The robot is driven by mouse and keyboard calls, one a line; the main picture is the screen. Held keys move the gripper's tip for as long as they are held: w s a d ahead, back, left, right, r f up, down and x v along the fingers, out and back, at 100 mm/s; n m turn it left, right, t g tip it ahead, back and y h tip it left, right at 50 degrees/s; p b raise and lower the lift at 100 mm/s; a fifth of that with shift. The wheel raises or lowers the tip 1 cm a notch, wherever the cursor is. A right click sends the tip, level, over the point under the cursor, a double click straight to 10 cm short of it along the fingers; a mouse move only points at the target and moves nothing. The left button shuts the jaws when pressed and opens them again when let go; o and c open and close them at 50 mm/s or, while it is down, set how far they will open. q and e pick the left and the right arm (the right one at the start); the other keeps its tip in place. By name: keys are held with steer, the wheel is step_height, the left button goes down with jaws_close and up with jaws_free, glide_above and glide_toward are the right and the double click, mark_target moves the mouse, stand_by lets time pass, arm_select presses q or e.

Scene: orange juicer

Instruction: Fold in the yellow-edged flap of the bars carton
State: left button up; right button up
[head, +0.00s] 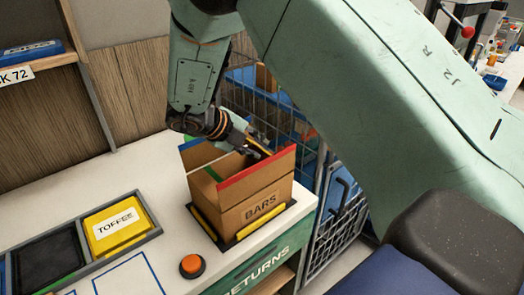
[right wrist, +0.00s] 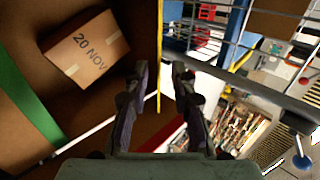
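The brown bars carton (head: 258,207) stands on the counter in a black and yellow frame, with its top open. A red-edged flap (head: 257,171) stands up at its near side, and green edging shows at its left. The yellow-edged flap (head: 258,132) is at the far right side, partly hidden by my right gripper (head: 257,150). In the right wrist view, its thin yellow edge (right wrist: 160,45) runs between the two fingertips of my right gripper (right wrist: 159,72). The fingers are apart; I cannot tell whether either touches the flap. My left gripper is not in view.
A small box marked 20 NOV (right wrist: 87,48) lies inside the carton. A wire cage (head: 340,215) stands right behind the counter. A yellow toffee box (head: 117,224) sits in a grey tray at left. An orange button (head: 192,265) is in front.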

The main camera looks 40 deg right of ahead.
mark_target(262, 149)
steer(key=x, duration=0.3)
steer(key=shift+w+f, duration=0.15)
steer(key=shift+d, duration=0.1)
jaws_close()
stand_by(0.3)
